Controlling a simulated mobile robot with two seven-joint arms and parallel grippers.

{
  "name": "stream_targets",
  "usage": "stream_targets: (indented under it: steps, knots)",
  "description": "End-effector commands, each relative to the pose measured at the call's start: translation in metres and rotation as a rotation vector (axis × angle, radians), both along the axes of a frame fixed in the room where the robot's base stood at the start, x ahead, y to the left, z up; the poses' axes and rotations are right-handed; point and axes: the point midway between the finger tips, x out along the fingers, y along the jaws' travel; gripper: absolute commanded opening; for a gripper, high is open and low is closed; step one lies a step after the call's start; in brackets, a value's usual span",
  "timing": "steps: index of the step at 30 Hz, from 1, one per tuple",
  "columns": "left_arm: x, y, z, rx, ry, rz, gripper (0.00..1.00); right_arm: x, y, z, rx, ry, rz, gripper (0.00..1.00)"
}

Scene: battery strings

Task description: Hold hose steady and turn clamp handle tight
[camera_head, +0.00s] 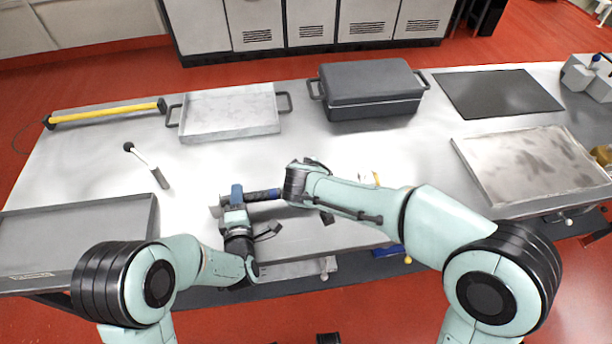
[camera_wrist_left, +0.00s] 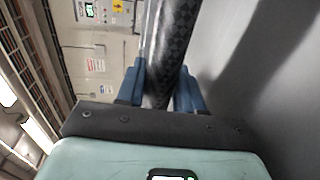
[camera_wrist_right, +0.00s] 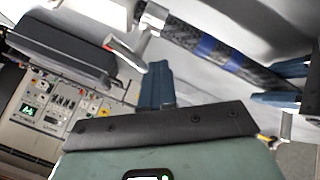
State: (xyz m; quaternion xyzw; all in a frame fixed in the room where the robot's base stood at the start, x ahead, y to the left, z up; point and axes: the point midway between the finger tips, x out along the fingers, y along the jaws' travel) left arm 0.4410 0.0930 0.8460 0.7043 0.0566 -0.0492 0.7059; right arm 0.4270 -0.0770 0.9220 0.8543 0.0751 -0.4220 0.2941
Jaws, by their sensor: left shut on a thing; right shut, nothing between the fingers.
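My left gripper (camera_head: 237,197) is shut around a dark hose (camera_head: 262,195) above the front middle of the table. In the left wrist view the patterned hose (camera_wrist_left: 172,45) runs between the blue fingers (camera_wrist_left: 160,88). In the right wrist view the hose (camera_wrist_right: 225,58) has blue bands and meets a metal fitting at its left end. A silver T-shaped clamp handle (camera_wrist_right: 128,50) projects from that fitting. My right gripper (camera_wrist_right: 156,80) is shut and empty, just below the handle; contact cannot be told. In the head view my right wrist hides the clamp.
A dark lidded case (camera_head: 370,92) and a grey tray (camera_head: 230,115) stand at the back. A yellow bar (camera_head: 105,114) and a small black-headed tool (camera_head: 148,165) lie at left. Flat trays sit at the left front and right (camera_head: 530,165). The left middle table is mostly clear.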

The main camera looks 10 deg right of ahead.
Motion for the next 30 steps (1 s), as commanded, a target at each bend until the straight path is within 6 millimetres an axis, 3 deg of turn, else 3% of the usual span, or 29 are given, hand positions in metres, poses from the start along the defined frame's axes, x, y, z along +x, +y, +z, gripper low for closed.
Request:
stream_targets:
  steps: [1, 30]
  knots:
    - [-0.0043, 0.003, -0.0107, 0.006, 0.031, 0.004, 0.0, 0.0023, -0.0051, -0.0001, -0.007, -0.002, -0.019, 0.0]
    - [-0.0041, 0.0039, -0.011, 0.007, 0.032, 0.006, 0.0, 0.0088, -0.0044, -0.0007, -0.008, -0.002, -0.22, 0.0]
